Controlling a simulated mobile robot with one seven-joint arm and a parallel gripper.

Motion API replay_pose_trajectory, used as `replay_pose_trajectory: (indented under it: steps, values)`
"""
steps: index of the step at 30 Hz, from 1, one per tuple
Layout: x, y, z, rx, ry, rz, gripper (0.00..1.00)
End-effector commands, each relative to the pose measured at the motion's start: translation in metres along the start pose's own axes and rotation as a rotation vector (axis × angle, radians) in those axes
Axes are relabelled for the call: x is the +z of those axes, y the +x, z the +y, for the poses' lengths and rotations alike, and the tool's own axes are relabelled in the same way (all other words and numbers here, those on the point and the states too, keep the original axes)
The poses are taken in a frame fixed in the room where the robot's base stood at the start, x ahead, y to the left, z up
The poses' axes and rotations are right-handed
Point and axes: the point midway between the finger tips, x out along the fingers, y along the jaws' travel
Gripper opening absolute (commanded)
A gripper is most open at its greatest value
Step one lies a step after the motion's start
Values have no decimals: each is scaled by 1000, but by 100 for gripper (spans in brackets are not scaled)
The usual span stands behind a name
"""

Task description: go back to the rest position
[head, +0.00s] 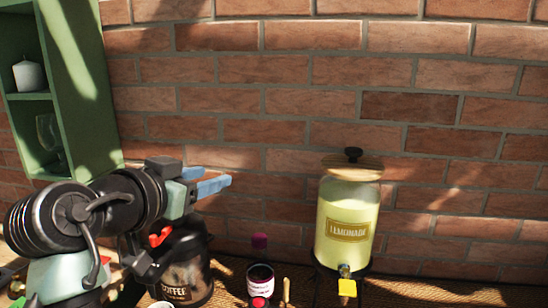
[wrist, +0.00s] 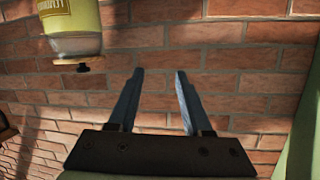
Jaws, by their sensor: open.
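My gripper (head: 212,184) is raised above the table in the head view, its blue fingers pointing right in front of the brick wall. In the wrist view my gripper (wrist: 159,75) shows two fingers apart with only brick wall between them, so it is open and empty. It touches nothing that I can see. My arm reaches in from the left and covers part of the coffee container below it.
A lemonade dispenser (head: 347,220) stands right of my gripper; it shows inverted in the wrist view (wrist: 72,17). A black coffee container (head: 185,272) and a dark bottle (head: 260,275) stand below. A green shelf (head: 85,80) is at the left. Space above the table's middle is free.

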Motion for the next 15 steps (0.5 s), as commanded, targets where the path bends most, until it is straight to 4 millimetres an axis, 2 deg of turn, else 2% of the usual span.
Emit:
replay_pose_trajectory:
  steps: [2,5,8,9,12,15]
  values:
    - [-34,-3,18,-114,4,112,50]
    - [-80,-26,42,-245,1,298,50]
    - [-126,-68,72,-340,-3,519,50]
    - [-142,-88,85,-365,-6,607,50]
    - [-170,-135,112,-403,-13,792,50]
    - [-186,-171,131,-417,-18,920,50]
